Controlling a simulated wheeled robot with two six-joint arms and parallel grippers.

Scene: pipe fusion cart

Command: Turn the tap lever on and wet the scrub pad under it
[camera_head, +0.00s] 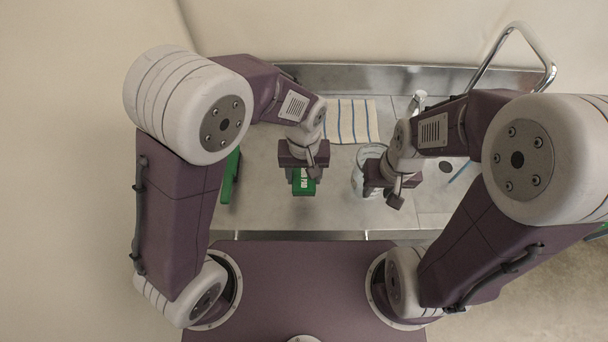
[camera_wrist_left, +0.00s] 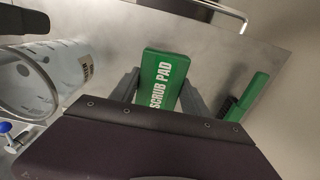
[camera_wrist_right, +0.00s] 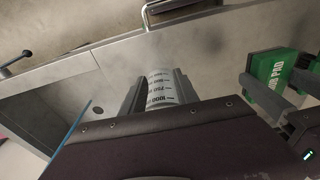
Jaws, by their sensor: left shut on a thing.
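My left gripper (camera_head: 303,180) is shut on the green scrub pad (camera_head: 304,187), which has white lettering. The pad (camera_wrist_left: 163,80) also shows between the left fingers in the left wrist view. My right gripper (camera_wrist_right: 160,85) has its fingers apart, with the clear measuring jug (camera_wrist_right: 160,88) showing between them. Whether they touch the jug I cannot tell. The jug (camera_head: 359,183) stands right of the pad in the head view, partly behind the right gripper. A pale tap (camera_head: 418,99) shows at the back right, mostly hidden. A blue-ended part (camera_wrist_left: 5,127), possibly the tap lever, shows in the left wrist view.
A striped cloth (camera_head: 352,121) lies at the back of the metal cart top (camera_head: 265,215). A green tool (camera_head: 230,177) lies at the left. A metal rail (camera_head: 545,70) rises at the back right. A blue rod (camera_head: 460,171) lies on the right. The front middle is clear.

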